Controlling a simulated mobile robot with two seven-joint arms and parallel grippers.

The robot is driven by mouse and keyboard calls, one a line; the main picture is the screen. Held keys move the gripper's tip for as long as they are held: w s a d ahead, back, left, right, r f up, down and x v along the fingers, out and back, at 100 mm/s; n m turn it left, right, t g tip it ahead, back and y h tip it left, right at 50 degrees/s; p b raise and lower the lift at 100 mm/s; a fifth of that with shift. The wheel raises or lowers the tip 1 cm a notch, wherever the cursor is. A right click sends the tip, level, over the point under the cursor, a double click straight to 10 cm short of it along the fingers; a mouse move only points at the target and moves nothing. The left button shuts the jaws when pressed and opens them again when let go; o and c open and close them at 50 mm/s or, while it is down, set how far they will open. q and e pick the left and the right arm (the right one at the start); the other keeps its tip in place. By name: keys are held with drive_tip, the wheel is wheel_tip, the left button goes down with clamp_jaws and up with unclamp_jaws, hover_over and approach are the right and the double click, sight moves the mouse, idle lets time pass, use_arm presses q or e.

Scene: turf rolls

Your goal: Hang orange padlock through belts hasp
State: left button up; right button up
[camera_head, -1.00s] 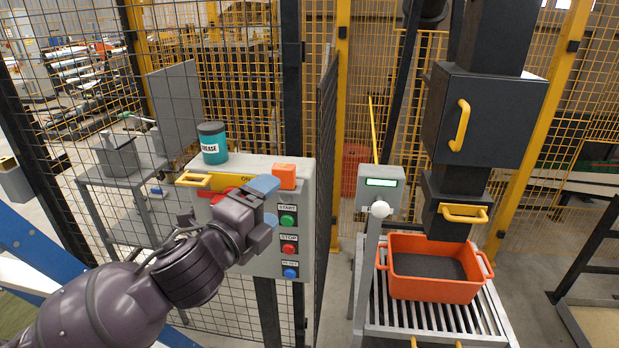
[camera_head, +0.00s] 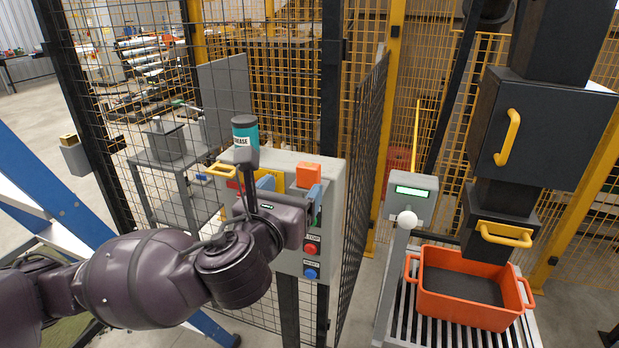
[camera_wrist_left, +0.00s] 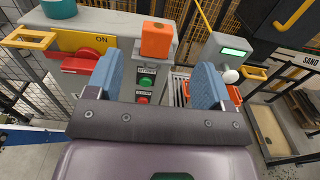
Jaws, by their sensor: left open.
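The orange padlock (camera_head: 308,175) is a small block on the top front edge of a grey control box (camera_head: 334,190); no shackle is clear. It also shows in the left wrist view (camera_wrist_left: 156,38), ahead of the gap between my fingers. My left gripper (camera_head: 290,190) is open and empty in front of the box; its blue fingers are apart in the wrist view (camera_wrist_left: 158,82). A yellow loop (camera_head: 220,170), possibly the hasp, sticks out at the box's left, by a yellow ON plate and a red handle (camera_wrist_left: 80,65). My arm hides part of the plate in the head view.
A teal grease can (camera_head: 245,137) stands on the box's left top. Start, stop and reset buttons line its right front. Mesh fencing (camera_head: 362,180) stands beside and behind it. Right are a grey post with a green display (camera_head: 411,191) and an orange crate (camera_head: 463,305) on rollers.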

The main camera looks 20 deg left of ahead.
sight(306, 169)
use_arm(q)
drive_tip(key=shift+w, duration=4.65)
drive_tip(key=c, duration=1)
